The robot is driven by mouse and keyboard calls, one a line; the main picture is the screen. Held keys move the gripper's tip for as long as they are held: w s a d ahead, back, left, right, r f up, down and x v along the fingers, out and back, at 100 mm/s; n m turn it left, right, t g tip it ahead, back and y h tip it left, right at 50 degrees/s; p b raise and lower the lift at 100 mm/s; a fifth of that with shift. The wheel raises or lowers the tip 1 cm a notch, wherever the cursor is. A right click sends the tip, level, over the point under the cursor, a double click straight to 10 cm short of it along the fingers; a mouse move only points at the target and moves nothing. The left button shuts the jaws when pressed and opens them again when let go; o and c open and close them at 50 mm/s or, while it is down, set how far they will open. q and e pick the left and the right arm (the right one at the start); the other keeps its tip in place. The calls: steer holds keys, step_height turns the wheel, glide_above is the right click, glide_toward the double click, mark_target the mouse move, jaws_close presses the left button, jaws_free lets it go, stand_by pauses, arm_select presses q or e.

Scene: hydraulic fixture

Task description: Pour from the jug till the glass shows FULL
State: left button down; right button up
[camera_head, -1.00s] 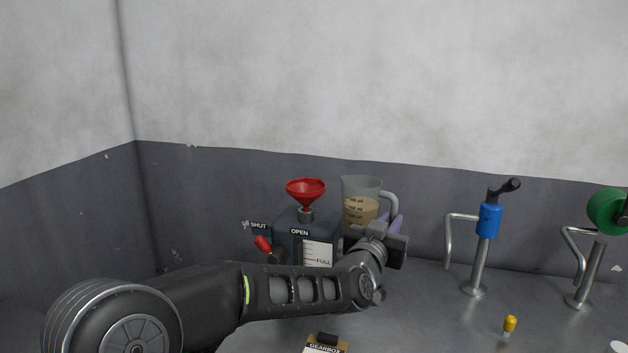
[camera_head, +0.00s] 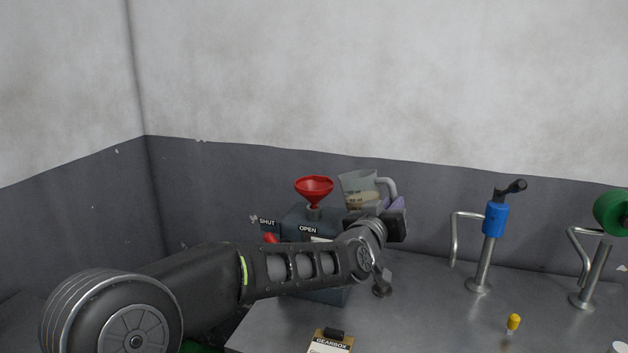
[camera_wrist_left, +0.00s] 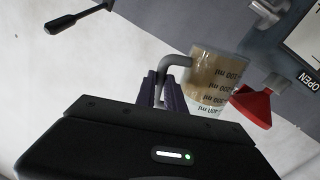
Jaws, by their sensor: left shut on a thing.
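The clear jug (camera_head: 358,190) holds tan liquid and tips left toward the red funnel (camera_head: 314,188); no stream shows. My left gripper (camera_head: 394,204) is shut on the jug's grey handle, right of the funnel. In the left wrist view the jug (camera_wrist_left: 214,78) is close to the funnel (camera_wrist_left: 254,104), with the purple fingers (camera_wrist_left: 164,88) at its handle. The funnel stands on the dark tank (camera_head: 298,217). The tank's white glass panel is almost hidden behind my left arm, so its level cannot be read. My right gripper is out of view.
A red lever (camera_head: 270,238) sits near the SHUT and OPEN labels, partly hidden. A blue-bodied stand (camera_head: 495,219) and a green wheel (camera_head: 611,211) are to the right. A gearbox clipboard (camera_head: 331,341) and a yellow knob (camera_head: 514,321) are at the front.

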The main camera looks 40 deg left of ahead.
mark_target(374, 176)
arm_select(q)
steer(key=shift+a+r+n, duration=0.25)
steer(key=shift+r+n, duration=0.05)
steer(key=shift+r, duration=0.15)
steer(key=shift+a+r+n+g+b, duration=0.3)
steer(key=shift+a+r+n+b, duration=0.3)
steer(key=shift+a+r+n, duration=0.85)
steer(key=shift+a+r+n, duration=0.15)
steer(key=shift+r+n, duration=0.05)
steer(key=shift+n, duration=0.05)
steer(key=shift+a+r+n, duration=0.3)
steer(key=shift+r, duration=0.25)
steer(key=shift+a+r, duration=0.1)
steer(key=shift+r, duration=0.05)
steer(key=shift+a+r+n+h, duration=0.2)
steer(key=shift+r+n, duration=0.2)
steer(key=shift+r, duration=0.1)
steer(key=shift+a+r+n+h, duration=0.2)
steer(key=shift+r+n, duration=0.2)
steer(key=shift+r, duration=0.05)
stand_by(1.6)
steer(key=shift+f, duration=0.1)
